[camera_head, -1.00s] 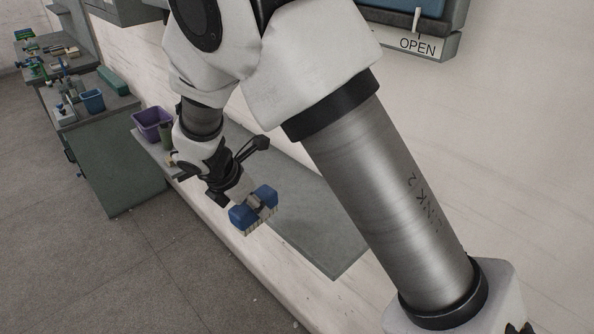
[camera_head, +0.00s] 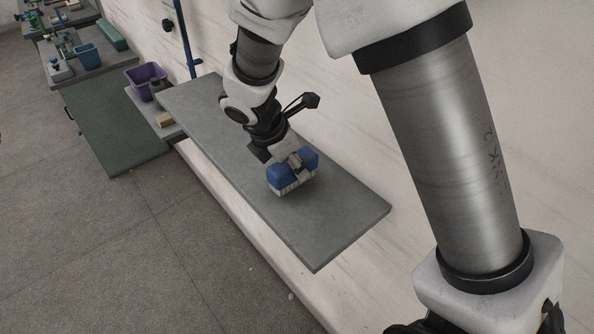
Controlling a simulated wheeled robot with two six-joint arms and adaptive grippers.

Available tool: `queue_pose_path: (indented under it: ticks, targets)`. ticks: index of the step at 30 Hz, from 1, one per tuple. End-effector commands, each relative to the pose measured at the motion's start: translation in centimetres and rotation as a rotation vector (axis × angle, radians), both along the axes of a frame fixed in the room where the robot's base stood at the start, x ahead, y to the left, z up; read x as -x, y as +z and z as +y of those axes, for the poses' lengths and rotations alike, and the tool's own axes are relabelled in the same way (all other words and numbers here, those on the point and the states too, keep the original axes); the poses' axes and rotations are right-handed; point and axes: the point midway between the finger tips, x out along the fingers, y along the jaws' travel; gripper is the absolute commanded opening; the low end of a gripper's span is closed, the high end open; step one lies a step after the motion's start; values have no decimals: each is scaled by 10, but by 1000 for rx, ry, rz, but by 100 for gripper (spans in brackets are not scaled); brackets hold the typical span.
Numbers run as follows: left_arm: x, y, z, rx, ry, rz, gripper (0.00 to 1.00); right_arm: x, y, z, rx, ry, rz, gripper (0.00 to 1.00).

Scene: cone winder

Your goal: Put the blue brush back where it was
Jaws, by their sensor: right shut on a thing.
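The blue brush (camera_head: 279,177) has a blue body and pale bristles pointing down. My right gripper (camera_head: 297,166) is shut on it around the middle of its body. The brush is over the grey wall shelf (camera_head: 345,215), around the middle of its length. I cannot tell whether the bristles touch the shelf top. My left gripper is not in view.
A purple bin (camera_head: 146,80) and a small tan block (camera_head: 164,119) are on a lower ledge beyond the shelf's far end. The shelf's near end is bare.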

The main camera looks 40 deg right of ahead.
Motion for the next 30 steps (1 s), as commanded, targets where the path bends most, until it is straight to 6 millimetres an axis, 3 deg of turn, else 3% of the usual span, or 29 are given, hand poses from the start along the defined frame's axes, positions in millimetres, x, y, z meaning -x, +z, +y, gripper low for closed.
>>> queue_pose_path:
  ticks: [1,8,9,10,22,30]
  targets:
    - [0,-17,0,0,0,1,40,1,-15,0,-1,1,-2,17]
    - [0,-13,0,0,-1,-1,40,1,-10,0,-1,1,0,18]
    - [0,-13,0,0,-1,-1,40,1,-10,0,-1,1,0,60]
    - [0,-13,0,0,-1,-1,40,1,-10,-1,-1,1,0,70]
    - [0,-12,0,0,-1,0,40,1,-3,2,1,0,-3,70]
    - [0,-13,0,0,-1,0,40,2,52,25,2,2,-8,70]
